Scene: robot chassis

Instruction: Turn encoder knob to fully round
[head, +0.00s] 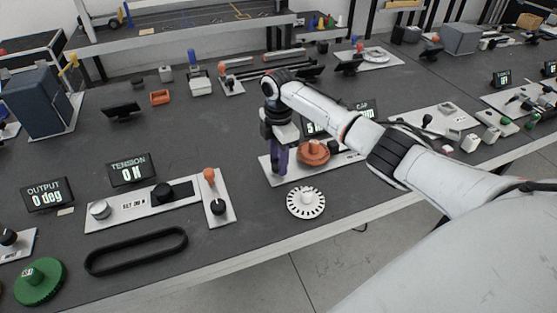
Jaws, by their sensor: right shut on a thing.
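My right gripper (279,170) comes down over the left end of a white panel (272,182), with its dark purple fingers pointing down. It is shut on what appears to be the encoder knob; the fingers hide the knob, so its shape and angle cannot be told. An orange-brown round disc (313,153) sits on the same panel just right of the fingers. A white slotted encoder disc (306,203) lies in front of the panel. A dark display (352,116) behind is partly covered by my right arm. My left gripper is not in view.
A panel with knobs (131,206) and an orange-topped lever (210,176) stand to the left, with OUTPUT (47,194) and TENSION (131,170) displays. A black belt (136,251) and green wheel (39,281) lie front left. The table's front edge is close to the slotted disc.

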